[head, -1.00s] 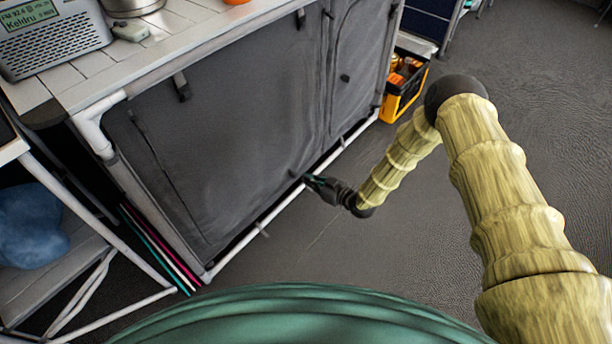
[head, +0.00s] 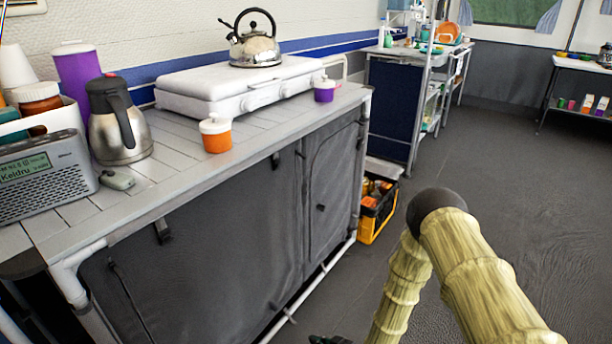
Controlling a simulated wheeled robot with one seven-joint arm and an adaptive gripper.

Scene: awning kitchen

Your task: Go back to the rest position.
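My arm comes in from the lower right in the head view, bent at a dark elbow joint. Its forearm runs down to the bottom edge. Only a small dark green part of my gripper (head: 328,340) shows at the bottom edge, low in front of the grey cabinet (head: 235,240). The fingers are mostly cut off, so I cannot tell whether they are open or shut. No object shows at the gripper.
The counter (head: 185,170) holds a radio (head: 45,172), a steel jug (head: 120,125), an orange cup (head: 215,134), a purple cup (head: 324,90) and a white stove (head: 235,85) with a kettle (head: 255,48). A yellow-black crate (head: 377,205) stands beside the cabinet. Open floor lies right.

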